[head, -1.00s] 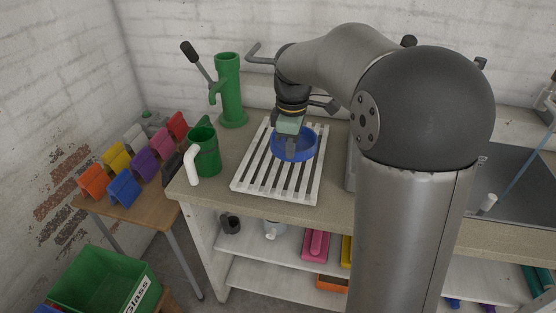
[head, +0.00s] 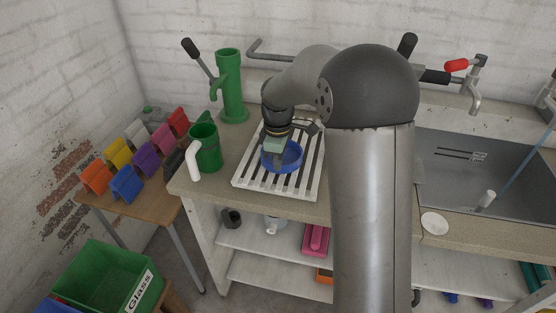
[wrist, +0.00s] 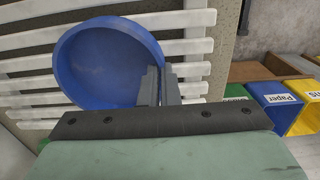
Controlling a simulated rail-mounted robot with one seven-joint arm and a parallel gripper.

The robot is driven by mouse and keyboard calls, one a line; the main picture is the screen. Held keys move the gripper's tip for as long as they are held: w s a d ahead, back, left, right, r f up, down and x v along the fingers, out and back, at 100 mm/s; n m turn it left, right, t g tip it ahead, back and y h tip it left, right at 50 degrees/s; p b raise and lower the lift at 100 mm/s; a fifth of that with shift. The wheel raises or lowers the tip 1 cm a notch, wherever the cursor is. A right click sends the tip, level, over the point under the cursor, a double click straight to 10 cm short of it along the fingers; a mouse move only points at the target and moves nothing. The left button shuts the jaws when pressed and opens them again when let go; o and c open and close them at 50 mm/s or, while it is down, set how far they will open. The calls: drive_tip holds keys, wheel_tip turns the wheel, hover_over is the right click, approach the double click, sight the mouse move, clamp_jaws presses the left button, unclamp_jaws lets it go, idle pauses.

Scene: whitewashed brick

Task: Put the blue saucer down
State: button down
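The blue saucer (head: 290,164) is a round dish with a raised rim, over the white slatted rack (head: 247,180) on the counter. It looks about level and very low over the slats; I cannot tell whether it touches them. My gripper (head: 272,158) points down at the saucer's left side. In the wrist view the saucer (wrist: 105,65) shows its inside, empty, with rack slats behind it. There my gripper (wrist: 161,84) has one finger inside the rim and one outside, shut on the rim. The fingertips are partly hidden in the head view.
A green mug (head: 207,148) with a white handle stands left of the rack, and a green lever device (head: 230,90) behind it. A sink (head: 470,170) lies to the right beyond my arm. A white disc (head: 434,223) lies on the counter by the sink.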

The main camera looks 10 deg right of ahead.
drive_tip(key=shift+f, duration=0.15)
drive_tip(key=c, duration=1.7)
unclamp_jaws()
wheel_tip(320, 180, up, 11)
drive_tip(key=s+f+m, duration=0.2)
drive_tip(key=s+m, duration=0.2)
drive_tip(key=s, duration=0.5)
drive_tip(key=s+f+m, duration=0.3)
drive_tip(key=s+m, duration=0.1)
drive_tip(key=s, duration=0.6)
drive_tip(key=s+f+m, duration=0.3)
drive_tip(key=s+m, duration=0.1)
drive_tip(key=s, duration=0.6)
drive_tip(key=shift+d+f, duration=0.1)
drive_tip(key=shift+d, duration=0.1)
